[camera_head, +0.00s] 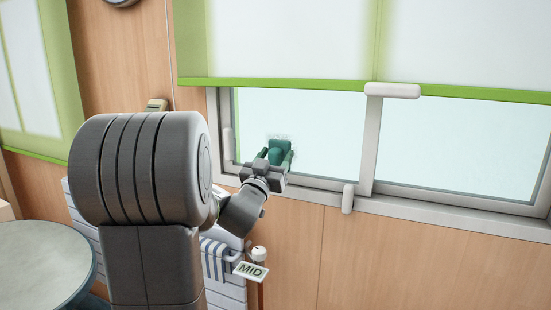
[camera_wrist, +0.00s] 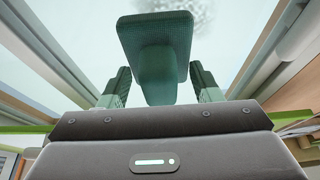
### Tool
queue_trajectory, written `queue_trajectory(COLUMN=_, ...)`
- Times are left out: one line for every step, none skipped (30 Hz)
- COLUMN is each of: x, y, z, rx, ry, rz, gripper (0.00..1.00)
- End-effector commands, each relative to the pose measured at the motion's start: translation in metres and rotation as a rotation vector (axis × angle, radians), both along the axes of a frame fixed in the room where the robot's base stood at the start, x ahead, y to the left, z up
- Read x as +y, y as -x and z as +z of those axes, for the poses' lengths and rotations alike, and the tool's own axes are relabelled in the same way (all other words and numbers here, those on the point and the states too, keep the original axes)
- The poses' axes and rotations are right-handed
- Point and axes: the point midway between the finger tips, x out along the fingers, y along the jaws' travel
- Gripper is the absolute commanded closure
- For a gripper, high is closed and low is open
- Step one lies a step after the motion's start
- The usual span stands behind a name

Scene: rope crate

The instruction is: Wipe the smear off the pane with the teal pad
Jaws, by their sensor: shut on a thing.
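My gripper (camera_head: 277,157) is at the lower part of the left window pane (camera_head: 320,125). It is shut on the teal pad (camera_head: 276,144), holding it by its grip. In the wrist view the teal pad (camera_wrist: 155,40) stands between the two fingers, with its flat face toward the pane (camera_wrist: 85,35). I cannot tell whether the pad touches the glass. The grey speckled smear (camera_wrist: 188,12) shows at the top of the wrist view, just beyond the pad's edge. In the head view the smear (camera_head: 279,136) is a faint patch right above the pad.
A white window frame with a mullion (camera_head: 370,145) and a handle (camera_head: 348,198) bounds the pane on the right. A green-edged blind (camera_head: 290,84) hangs above. Below are a striped towel (camera_head: 215,258), a MID sign (camera_head: 251,271) and a white-topped jar (camera_head: 259,254). A round table (camera_head: 45,262) stands lower left.

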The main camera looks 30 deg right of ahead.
Motion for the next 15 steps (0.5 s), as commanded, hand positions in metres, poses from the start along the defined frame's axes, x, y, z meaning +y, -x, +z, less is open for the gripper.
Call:
queue_trajectory(x=0.000, y=0.000, z=0.000, rx=0.000, ry=0.000, rz=0.001, gripper=0.60)
queue_trajectory(x=0.000, y=0.000, z=0.000, rx=0.000, ry=0.000, rz=0.001, gripper=0.60)
queue_trajectory(x=0.000, y=0.000, z=-0.001, rx=0.001, ry=-0.001, rz=0.001, gripper=0.60)
queue_trajectory(x=0.001, y=0.000, z=-0.001, rx=0.001, ry=-0.001, rz=0.001, gripper=0.60)
queue_trajectory(x=0.001, y=0.000, z=-0.002, rx=0.001, ry=-0.001, rz=0.001, gripper=0.60)
queue_trajectory(x=0.001, y=0.000, z=-0.003, rx=0.001, ry=-0.001, rz=0.001, gripper=0.60)
queue_trajectory(x=0.001, y=0.000, z=-0.004, rx=0.001, ry=-0.002, rz=0.000, gripper=0.60)
queue_trajectory(x=0.000, y=-0.001, z=-0.004, rx=0.003, ry=-0.002, rz=0.000, gripper=0.60)
queue_trajectory(x=-0.003, y=-0.003, z=-0.003, rx=0.004, ry=-0.002, rz=-0.001, gripper=0.60)
queue_trajectory(x=-0.005, y=-0.005, z=-0.003, rx=0.003, ry=-0.001, rz=-0.002, gripper=0.60)
queue_trajectory(x=-0.007, y=-0.007, z=-0.003, rx=0.002, ry=-0.002, rz=-0.001, gripper=0.60)
queue_trajectory(x=-0.011, y=-0.010, z=-0.003, rx=0.003, ry=-0.001, rz=-0.002, gripper=0.60)
queue_trajectory(x=-0.014, y=-0.012, z=-0.004, rx=0.003, ry=-0.001, rz=-0.002, gripper=0.60)
queue_trajectory(x=-0.016, y=-0.015, z=-0.003, rx=0.002, ry=-0.002, rz=-0.001, gripper=0.60)
queue_trajectory(x=-0.020, y=-0.018, z=-0.003, rx=0.003, ry=-0.003, rz=-0.001, gripper=0.60)
